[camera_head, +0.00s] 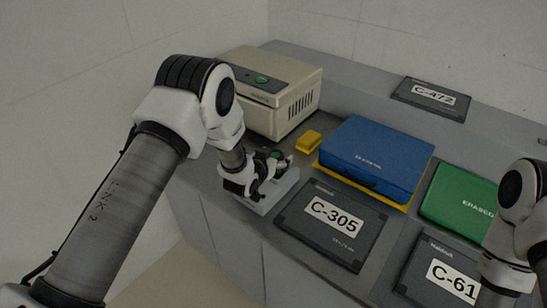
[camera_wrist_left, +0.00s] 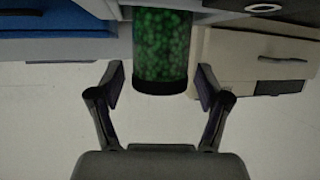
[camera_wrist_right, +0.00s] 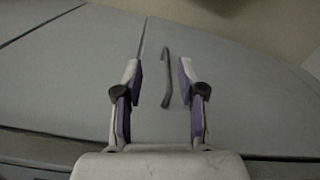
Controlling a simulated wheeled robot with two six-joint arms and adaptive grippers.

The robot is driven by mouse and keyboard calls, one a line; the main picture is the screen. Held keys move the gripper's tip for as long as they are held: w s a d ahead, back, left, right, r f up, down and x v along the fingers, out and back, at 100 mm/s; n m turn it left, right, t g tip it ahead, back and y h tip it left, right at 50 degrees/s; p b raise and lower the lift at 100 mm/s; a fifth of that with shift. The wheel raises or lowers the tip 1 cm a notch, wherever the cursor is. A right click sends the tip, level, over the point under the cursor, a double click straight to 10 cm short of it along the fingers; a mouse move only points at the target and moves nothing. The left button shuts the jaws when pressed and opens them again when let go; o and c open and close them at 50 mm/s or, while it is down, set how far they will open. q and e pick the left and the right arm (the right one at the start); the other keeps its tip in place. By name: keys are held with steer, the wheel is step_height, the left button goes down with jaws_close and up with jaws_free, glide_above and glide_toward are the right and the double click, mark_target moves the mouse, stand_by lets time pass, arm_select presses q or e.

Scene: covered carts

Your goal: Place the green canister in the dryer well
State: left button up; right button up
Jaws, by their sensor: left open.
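The green canister (camera_wrist_left: 162,45), clear with green beads inside and a dark end, shows between the fingertips of my left gripper (camera_wrist_left: 160,82) in the left wrist view. The fingers are open, one on each side of its dark end, with gaps. In the head view my left gripper (camera_head: 254,184) is over a light grey stand (camera_head: 284,190) and partly hides the canister (camera_head: 276,156). The dryer well cannot be made out for sure. My right gripper (camera_wrist_right: 160,85) is open and empty, facing a grey cabinet front with a dark handle (camera_wrist_right: 166,80).
A beige machine (camera_head: 285,85) stands behind my left gripper. A yellow block (camera_head: 308,141), a blue case (camera_head: 375,155) on a yellow mat and a green case (camera_head: 455,198) are on the counter. Dark covers marked C-305 (camera_head: 320,245), C-61 (camera_head: 415,278) and C-472 (camera_head: 435,111) lie there too.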

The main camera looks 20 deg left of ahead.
arm_select(q)
steer(key=b+v, duration=0.2)
steer(key=v, duration=1)
steer(key=s+f+g, duration=0.1)
steer(key=f, duration=0.1)
steer(key=s+f, duration=0.2)
steer(key=s+f+g, duration=0.1)
steer(key=s+f, duration=0.1)
steer(key=f, duration=0.1)
steer(key=shift+s+a+g+y, duration=0.1)
steer(key=shift+a+g+y, duration=0.2)
steer(key=shift+y, duration=0.1)
steer(key=s+a+f+n+g, duration=0.1)
steer(key=s+f+g, duration=0.4)
steer(key=s, duration=0.9)
steer(key=s+a+f+n+g+y, duration=0.1)
steer(key=s+f+g, duration=0.5)
steer(key=s+f, duration=0.5)
steer(key=s, duration=0.4)
steer(key=shift+s, duration=0.25)
steer(key=shift+w, duration=0.1)
